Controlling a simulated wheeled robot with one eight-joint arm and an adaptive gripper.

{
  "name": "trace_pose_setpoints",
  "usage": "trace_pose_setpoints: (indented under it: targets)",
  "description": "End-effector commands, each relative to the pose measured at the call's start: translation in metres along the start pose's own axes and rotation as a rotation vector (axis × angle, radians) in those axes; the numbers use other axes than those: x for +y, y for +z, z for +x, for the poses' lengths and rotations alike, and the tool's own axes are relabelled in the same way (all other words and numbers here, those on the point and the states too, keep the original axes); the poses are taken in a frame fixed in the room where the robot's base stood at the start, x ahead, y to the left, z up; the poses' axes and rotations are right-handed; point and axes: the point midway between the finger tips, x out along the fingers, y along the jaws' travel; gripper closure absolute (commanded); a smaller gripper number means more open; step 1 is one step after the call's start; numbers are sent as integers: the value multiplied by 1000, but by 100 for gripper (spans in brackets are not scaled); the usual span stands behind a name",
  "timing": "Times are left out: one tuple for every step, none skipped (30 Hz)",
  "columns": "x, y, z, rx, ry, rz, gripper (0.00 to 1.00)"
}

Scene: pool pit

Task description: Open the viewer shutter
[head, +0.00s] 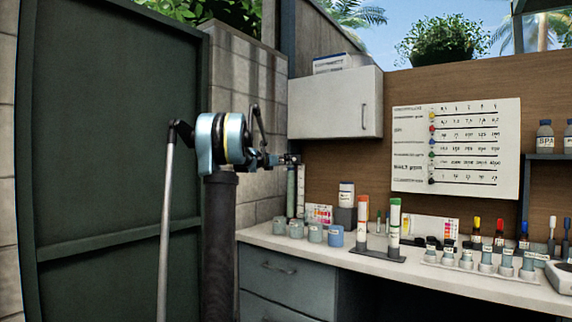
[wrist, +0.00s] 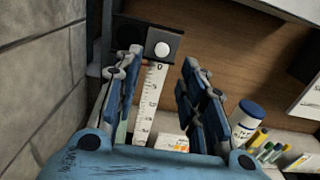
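A dark viewer housing (wrist: 130,35) is fixed at the back, near the wall corner, in the wrist view. In the head view my gripper (head: 293,159) is small, at the back left of the counter, and the shutter cannot be made out there.
A pale counter (head: 410,262) holds several small jars (head: 315,233), tall capped tubes (head: 362,213) and a rack of vials (head: 478,262). A white cabinet (head: 335,103) hangs above. A block wall (wrist: 40,80) is close on the left. A blue-lidded bottle (wrist: 247,120) stands at right.

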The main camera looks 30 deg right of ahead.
Motion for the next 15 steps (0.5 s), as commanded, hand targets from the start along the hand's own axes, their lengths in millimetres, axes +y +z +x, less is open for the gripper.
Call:
trace_pose_setpoints:
  targets:
    - [0,0,-10,0,1,0,63]
    - [0,0,-15,0,2,0,63]
    - [1,0,-20,0,2,0,63]
    - [1,0,-25,0,2,0,63]
    - [1,0,-29,0,2,0,63]
    - [0,0,-33,0,1,0,63]
    - [0,0,-36,0,0,0,63]
    - [0,0,-38,0,0,0,63]
    - [0,0,-41,0,1,0,63]
    - [0,0,-43,0,1,0,63]
    - [0,0,-45,0,1,0,63]
    - [0,0,-46,0,1,0,63]
    - [0,0,-47,0,1,0,63]
    - [0,0,-47,0,1,0,63]
    - [0,0,-48,0,1,0,63]
